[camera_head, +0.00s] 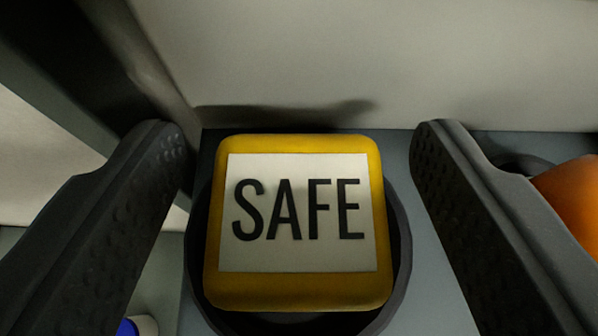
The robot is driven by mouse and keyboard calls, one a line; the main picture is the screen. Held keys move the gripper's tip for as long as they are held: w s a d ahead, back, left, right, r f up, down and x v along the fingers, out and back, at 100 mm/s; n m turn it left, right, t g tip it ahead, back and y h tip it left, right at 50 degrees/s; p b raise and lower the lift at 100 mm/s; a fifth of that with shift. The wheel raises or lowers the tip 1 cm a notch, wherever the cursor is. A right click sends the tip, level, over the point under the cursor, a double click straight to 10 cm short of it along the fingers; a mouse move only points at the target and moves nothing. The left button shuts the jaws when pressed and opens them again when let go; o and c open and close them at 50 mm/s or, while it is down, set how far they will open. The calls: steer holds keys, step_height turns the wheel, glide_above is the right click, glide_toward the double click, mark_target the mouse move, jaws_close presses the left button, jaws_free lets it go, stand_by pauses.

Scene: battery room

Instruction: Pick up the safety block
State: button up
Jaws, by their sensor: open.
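The safety block (296,292) is a yellow block with rounded edges and a white label reading "SAFE" on the face towards me. It sits in or on a dark round holder (402,240) in the middle of the view. My gripper (300,150) is open, with one dark finger to the left of the block and the other to the right. A gap shows between each finger and the block at the top. I cannot tell how far the fingertips reach past the block in depth.
A grey surface (425,290) lies under the holder, and a pale wall (400,60) stands behind it. An orange rounded object (572,196) is at the right edge, beside the right finger. A white and blue object (139,326) shows low at the left.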

steer(key=c, duration=1.1)
steer(key=shift+r, duration=0.1)
